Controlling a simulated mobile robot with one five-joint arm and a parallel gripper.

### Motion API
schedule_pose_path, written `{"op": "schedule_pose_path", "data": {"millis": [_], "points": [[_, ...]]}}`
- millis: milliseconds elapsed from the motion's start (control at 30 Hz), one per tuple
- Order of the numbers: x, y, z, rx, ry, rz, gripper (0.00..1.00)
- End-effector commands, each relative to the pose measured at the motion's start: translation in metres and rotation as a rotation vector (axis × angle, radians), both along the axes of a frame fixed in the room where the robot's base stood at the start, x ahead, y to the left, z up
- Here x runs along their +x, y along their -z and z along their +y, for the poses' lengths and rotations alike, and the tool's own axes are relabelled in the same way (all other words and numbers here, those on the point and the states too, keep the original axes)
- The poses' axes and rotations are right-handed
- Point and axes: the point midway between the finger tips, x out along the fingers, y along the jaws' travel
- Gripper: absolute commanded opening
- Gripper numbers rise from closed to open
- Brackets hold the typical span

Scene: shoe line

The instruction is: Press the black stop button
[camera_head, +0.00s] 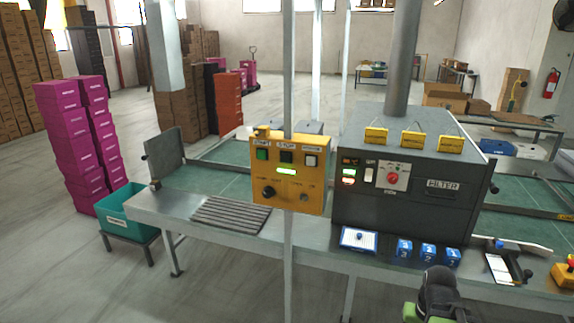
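The black stop button (286,157) is the middle one of three square buttons in the top row of a yellow control box (257,190). A green button (262,154) is to its left and a pale button (310,160) to its right. The box is on a thin upright post at the bench's front. A green light bar glows below the buttons. My gripper (438,283), dark with green parts behind it, is at the bottom right, well to the right of and below the box. Its fingers cannot be made out, and nothing shows it touching the button.
A dark grey filter machine (405,205) with a red knob stands right of the box. A teal bin (120,214) stands at left. Floor before the bench is clear.

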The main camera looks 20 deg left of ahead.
Motion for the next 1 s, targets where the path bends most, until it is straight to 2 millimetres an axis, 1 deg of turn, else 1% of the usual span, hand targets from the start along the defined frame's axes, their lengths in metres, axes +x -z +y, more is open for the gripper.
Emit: {"op": "schedule_pose_path", "data": {"millis": [433, 467, 700, 733, 1000], "points": [[0.0000, 0.0000, 0.0000, 0.000, 0.000, 0.000, 0.36], [0.0000, 0.0000, 0.0000, 0.000, 0.000, 0.000, 0.34], [0.0000, 0.0000, 0.0000, 0.000, 0.000, 0.000, 0.02], [0.0000, 0.0000, 0.0000, 0.000, 0.000, 0.000, 0.00], [0.0000, 0.0000, 0.0000, 0.000, 0.000, 0.000, 0.00]]}}
